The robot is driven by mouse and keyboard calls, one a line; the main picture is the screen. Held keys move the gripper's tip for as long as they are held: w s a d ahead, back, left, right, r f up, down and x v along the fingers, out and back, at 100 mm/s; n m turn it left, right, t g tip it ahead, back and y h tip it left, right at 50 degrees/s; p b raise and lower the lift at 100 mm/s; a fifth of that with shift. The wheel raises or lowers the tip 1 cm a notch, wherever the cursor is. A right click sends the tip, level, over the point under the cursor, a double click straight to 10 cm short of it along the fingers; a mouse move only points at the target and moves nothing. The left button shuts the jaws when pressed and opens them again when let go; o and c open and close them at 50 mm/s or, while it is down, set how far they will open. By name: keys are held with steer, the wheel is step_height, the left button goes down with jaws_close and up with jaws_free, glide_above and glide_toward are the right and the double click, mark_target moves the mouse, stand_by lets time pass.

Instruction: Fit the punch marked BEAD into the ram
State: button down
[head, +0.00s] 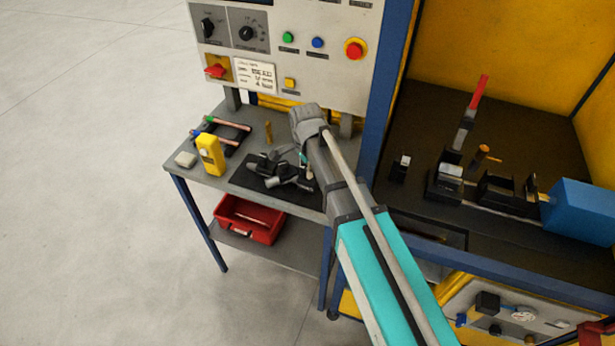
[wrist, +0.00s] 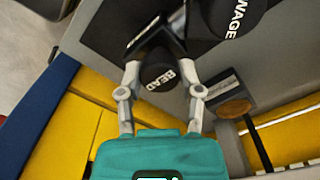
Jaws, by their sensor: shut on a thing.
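The punch marked BEAD (wrist: 158,76) is black, with white lettering on its round end, and sits between the two fingers of my gripper (wrist: 160,70) in the wrist view. My gripper is shut on it. A second dark punch, its lettering partly cut off as "WAGE" (wrist: 232,14), lies beside it on the black mat. In the head view, dark punches (head: 285,182) lie on the mat (head: 248,177) on the grey side table; my arm partly hides the gripper there. The bench machine with black blocks (head: 497,187) and a blue body (head: 582,212) is at the right; which part is the ram is unclear.
A red bin (head: 249,220) is on the shelf below. A control panel (head: 300,60) rises behind, and a blue post (head: 384,80) separates table and machine.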

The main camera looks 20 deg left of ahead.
steer(key=shift+r, duration=0.15)
step_height(320, 180, up, 10)
steer(key=p, duration=1)
steer(key=shift+f, duration=0.2)
stand_by(0.8)
